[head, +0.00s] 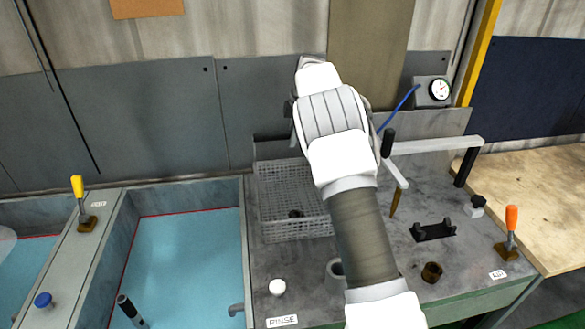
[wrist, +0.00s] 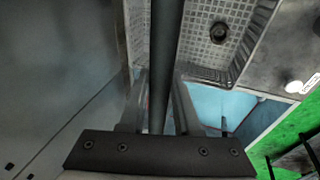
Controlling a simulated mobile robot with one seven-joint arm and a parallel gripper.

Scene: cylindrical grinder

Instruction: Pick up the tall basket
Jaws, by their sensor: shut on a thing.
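The tall basket (head: 285,228) is a grey mesh box on the worktop, just right of the blue tank. A small dark part (head: 296,213) lies inside it, looking like a ring in the wrist view (wrist: 218,32). The mesh floor and rim of the basket (wrist: 232,75) show in the wrist view beneath my gripper. My gripper (wrist: 160,82) is shut on a dark bar (wrist: 166,40) that runs above the basket and looks like its handle. Where the bar joins the basket is hidden. In the head view my arm hides the jaws and the basket's right side.
A tank of blue liquid (head: 190,260) lies left of the basket. A pale L-shaped bar (head: 435,145) and a pressure gauge (head: 438,90) stand to the right. A white knob (head: 277,287) is in front, and an orange-handled lever (head: 511,220) is at the right. A grey wall is behind.

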